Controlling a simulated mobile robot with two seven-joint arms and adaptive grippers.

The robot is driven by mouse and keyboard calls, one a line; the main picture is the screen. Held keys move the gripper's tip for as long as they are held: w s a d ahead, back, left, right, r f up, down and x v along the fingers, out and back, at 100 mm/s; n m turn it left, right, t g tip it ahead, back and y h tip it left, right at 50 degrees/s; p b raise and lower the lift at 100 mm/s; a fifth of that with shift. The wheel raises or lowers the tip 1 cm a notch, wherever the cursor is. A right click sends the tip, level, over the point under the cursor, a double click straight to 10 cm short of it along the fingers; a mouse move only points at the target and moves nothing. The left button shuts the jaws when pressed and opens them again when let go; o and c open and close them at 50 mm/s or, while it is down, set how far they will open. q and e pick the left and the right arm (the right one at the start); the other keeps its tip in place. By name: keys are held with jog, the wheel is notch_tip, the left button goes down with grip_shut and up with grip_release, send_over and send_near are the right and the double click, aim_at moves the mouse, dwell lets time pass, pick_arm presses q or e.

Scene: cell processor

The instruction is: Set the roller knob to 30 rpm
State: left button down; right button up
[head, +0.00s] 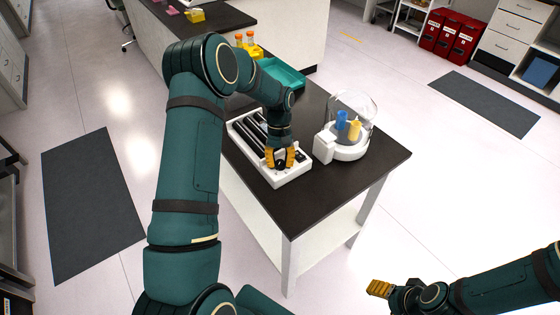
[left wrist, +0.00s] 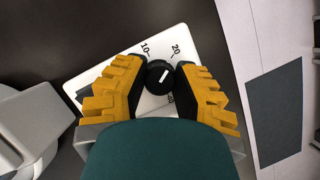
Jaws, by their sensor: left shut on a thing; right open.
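The roller device (head: 292,178) is a white base with black rollers, on the dark table top. Its black round knob (left wrist: 158,77) is at the near end and has a short white pointer mark. In the left wrist view the mark slants up and right, roughly toward the printed 20; 10 stands to its left. Another number below right of the knob is partly covered. My left gripper (left wrist: 158,80) is shut on the knob, its yellow fingers on either side; it also shows over the device's near end in the head view (head: 283,160). My right gripper (head: 379,289) is open and empty, low at right, away from the table.
A white device with a clear dome (head: 354,115), holding a blue and a yellow piece, stands right of the roller device. A teal tray (head: 283,76) and a yellow rack (head: 251,50) with orange-capped tubes are behind. The table's near right corner is clear.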

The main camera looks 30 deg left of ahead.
pick_arm(q)
jog(key=shift+s+f, duration=0.1)
jog(key=c, duration=0.7)
grip_release()
jog(key=shift+o, duration=0.2)
jog(key=shift+a, duration=0.1)
jog(key=shift+v, duration=4.1)
